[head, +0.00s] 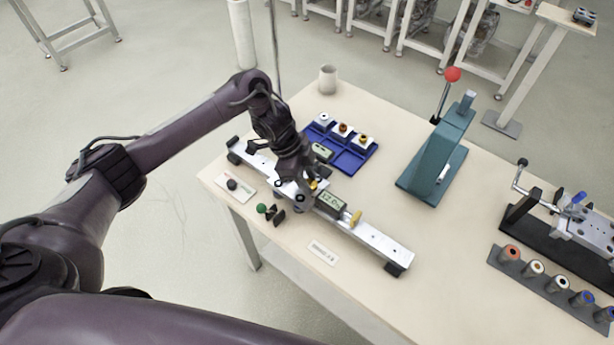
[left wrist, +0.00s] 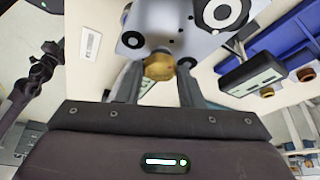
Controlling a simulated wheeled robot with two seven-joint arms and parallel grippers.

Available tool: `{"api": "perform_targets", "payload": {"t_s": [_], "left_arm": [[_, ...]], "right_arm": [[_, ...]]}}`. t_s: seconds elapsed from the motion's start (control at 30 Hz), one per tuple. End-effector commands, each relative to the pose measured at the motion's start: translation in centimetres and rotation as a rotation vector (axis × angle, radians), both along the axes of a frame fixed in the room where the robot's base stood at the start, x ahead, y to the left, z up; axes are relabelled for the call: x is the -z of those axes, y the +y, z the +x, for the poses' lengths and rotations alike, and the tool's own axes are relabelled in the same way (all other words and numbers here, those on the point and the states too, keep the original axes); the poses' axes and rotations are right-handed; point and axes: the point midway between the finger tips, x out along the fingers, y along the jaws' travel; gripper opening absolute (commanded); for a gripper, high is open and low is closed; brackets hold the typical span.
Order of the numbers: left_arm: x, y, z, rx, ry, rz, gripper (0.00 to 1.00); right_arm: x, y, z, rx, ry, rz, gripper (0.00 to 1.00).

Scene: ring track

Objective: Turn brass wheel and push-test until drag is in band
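The silver track rail (head: 375,241) lies across the table's near side, with a carriage under my left gripper. My left gripper (head: 308,188) is down at the carriage and hides part of it. In the left wrist view the brass wheel (left wrist: 158,66) sits between the two fingertips, which appear to touch its sides. It projects from the pale carriage plate (left wrist: 180,22). A grey gauge (head: 331,201) with a lit display sits just right of the gripper; its digits are hard to read. A brass-yellow piece (head: 355,218) stands beyond it on the rail. My right gripper is not in view.
A blue tray (head: 349,163) with several ring parts and a small display lies behind the rail. A teal press (head: 436,150) with a red-knobbed lever stands right of it. A green-knobbed piece (head: 263,209) is near the front edge. A spool rack (head: 522,268) is at right.

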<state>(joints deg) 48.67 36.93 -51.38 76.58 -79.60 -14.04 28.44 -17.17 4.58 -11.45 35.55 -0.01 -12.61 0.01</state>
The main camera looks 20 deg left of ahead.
Motion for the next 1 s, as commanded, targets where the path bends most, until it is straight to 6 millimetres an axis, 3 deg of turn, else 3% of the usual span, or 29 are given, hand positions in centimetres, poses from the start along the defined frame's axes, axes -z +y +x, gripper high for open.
{"api": "perform_targets", "payload": {"t_s": [0.17, 0.43, 0.83, 0.87, 1.0], "left_arm": [[-0.2, 0.0, -0.1, -0.017, 0.001, 0.000, 0.11], [-0.5, 0.0, -0.3, -0.219, 0.003, 0.000, 0.11], [-0.1, 0.0, -0.2, -0.273, -0.002, 0.000, 0.11], [-0.1, 0.0, -0.2, -0.273, -0.002, 0.000, 0.36], [-0.1, 0.0, -0.2, -0.273, -0.001, 0.000, 0.55]], "right_arm": [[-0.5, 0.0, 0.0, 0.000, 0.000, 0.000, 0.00], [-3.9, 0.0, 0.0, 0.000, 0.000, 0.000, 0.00], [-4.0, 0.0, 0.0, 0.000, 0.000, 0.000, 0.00], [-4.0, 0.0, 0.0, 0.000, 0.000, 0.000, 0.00], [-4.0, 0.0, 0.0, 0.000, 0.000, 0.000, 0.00]]}}
